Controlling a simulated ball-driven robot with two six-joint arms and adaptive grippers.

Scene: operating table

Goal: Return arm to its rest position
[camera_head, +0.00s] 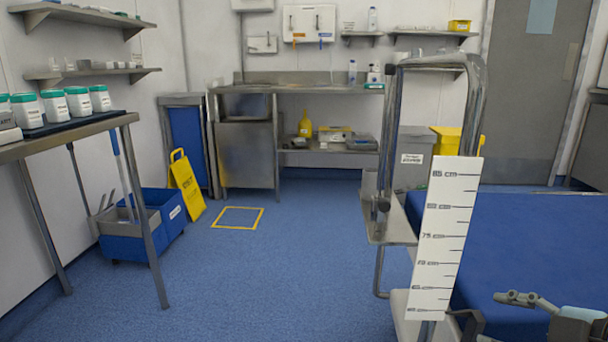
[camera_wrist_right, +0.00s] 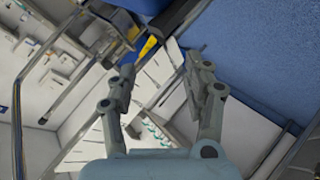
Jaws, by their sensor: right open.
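My right gripper (camera_head: 518,299) shows at the bottom right edge of the head view, grey with a pale blue body, in front of the blue operating table (camera_head: 520,235). In the right wrist view the two fingers of this gripper (camera_wrist_right: 158,70) stand apart with nothing between them, so it is open and empty. Beyond the fingers are pale panels and a blue surface, seen at a tilt. My left gripper is not in view.
A white height scale (camera_head: 443,235) stands upright beside a metal frame (camera_head: 388,150) at the table's left end. A steel side table (camera_head: 75,134) with white tubs stands at left. Blue mop buckets (camera_head: 140,232) and a yellow floor sign (camera_head: 187,186) are nearby. The central floor is clear.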

